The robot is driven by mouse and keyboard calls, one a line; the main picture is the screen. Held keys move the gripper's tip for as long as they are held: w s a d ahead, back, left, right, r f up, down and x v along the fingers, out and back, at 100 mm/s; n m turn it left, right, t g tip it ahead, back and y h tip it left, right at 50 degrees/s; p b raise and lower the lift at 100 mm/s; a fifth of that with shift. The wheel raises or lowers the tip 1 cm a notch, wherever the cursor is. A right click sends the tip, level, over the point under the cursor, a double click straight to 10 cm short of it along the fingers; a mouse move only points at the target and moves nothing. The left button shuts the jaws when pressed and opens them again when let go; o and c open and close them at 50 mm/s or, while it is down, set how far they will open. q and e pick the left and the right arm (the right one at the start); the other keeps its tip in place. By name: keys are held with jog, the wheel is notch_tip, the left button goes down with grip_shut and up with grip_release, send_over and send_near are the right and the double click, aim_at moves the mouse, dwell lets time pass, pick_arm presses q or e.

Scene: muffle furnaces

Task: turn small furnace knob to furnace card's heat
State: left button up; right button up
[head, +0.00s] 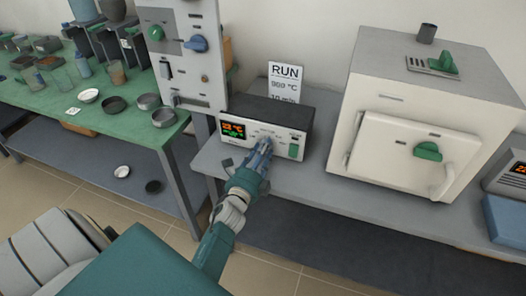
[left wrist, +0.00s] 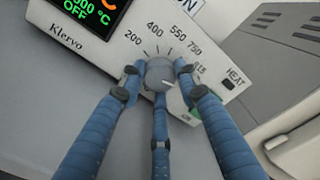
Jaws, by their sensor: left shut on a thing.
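My left gripper (head: 262,150) is at the front of the small furnace control box (head: 290,118). Its blue fingers are shut around the round grey knob (left wrist: 160,70) in the left wrist view. Dial marks 200, 400, 550 and 750 are legible around the knob, with a last mark at the right too small to read surely. A pale line shows on the knob's lower right face. The display (left wrist: 85,15) shows green digits, partly cut off, and OFF. The card (head: 284,83) behind the box says RUN, a temperature that looks like 900 °C, and 10 min. My right gripper is not in view.
A white furnace (head: 405,110) with a green door latch stands right of the box on the grey bench (head: 315,165). A tall grey panel (head: 190,60) with knobs stands at the left. The green table (head: 60,95) holds several dishes and beakers.

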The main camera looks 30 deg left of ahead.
pick_arm(q)
jog(key=shift+d, duration=0.1)
jog(key=o, duration=1.1)
jog(key=shift+o, duration=0.2)
jog(key=shift+s, duration=0.15)
jog(key=v, duration=0.7)
jog(key=shift+s, duration=0.1)
